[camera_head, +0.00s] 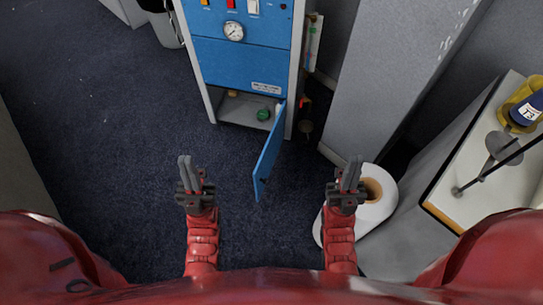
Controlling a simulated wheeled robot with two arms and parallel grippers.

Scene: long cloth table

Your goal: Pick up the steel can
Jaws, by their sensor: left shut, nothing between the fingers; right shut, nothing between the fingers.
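I cannot pick out a steel can anywhere in the head view. My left gripper (185,163) is shut and empty above the dark floor, left of the blue cabinet's open door. My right gripper (350,166) is shut and empty. It overlaps the left edge of a white roll (384,212) with a brown hollow core in this view. Both grippers point away from me, toward the blue cabinet.
A blue cabinet (240,62) with a gauge stands ahead, its lower door (269,152) swung open toward me. A grey column (385,75) stands right of it. A white-topped unit (474,172) holds a blue-and-yellow item (527,108). Dark carpet (90,110) is clear at left.

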